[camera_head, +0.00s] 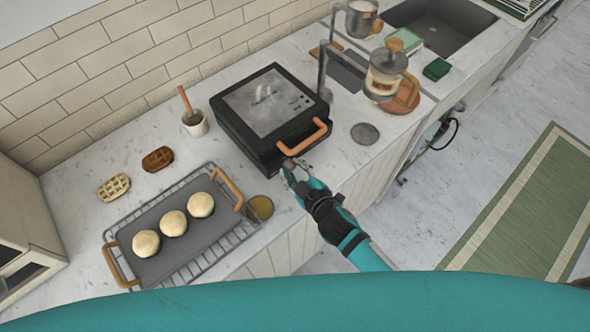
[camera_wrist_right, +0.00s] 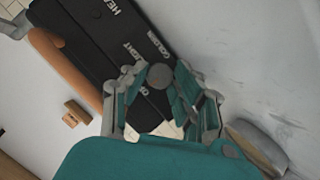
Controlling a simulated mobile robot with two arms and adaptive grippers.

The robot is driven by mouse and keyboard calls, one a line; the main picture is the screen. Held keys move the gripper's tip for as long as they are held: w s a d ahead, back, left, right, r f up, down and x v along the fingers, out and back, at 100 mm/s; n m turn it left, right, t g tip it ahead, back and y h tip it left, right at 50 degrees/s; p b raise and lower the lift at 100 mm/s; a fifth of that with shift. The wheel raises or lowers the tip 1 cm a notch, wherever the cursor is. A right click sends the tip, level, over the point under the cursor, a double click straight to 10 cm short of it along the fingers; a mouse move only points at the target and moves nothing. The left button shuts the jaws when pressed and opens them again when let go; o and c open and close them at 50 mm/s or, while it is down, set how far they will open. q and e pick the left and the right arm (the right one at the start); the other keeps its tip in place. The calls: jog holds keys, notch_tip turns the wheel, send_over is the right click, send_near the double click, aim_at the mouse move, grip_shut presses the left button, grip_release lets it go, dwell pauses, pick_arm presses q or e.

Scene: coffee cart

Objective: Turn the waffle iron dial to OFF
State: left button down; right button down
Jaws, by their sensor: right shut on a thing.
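The waffle iron (camera_head: 268,103) is a black square box with a grey top panel and an orange handle (camera_head: 303,138). It stands closed on the marble counter. My right gripper (camera_head: 290,168) is at its front lower edge. In the right wrist view the black front (camera_wrist_right: 90,38) carries white lettering, partly hidden by my fingers. The small round grey dial (camera_wrist_right: 160,76) sits between the fingertips of my right gripper (camera_wrist_right: 158,84), which are closed on it. The dial's pointer direction cannot be made out. My left gripper is not in view.
A tray (camera_head: 160,262) with several pale round buns on a wire rack stands to the left. A glass press (camera_head: 384,78) stands right of the iron. A grey disc (camera_head: 365,133) lies on the counter in front of the press.

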jog(key=shift+f, duration=0.1)
jog(key=c, duration=1)
grip_release()
jog(key=shift+c, duration=0.2)
jog(key=v, duration=1.2)
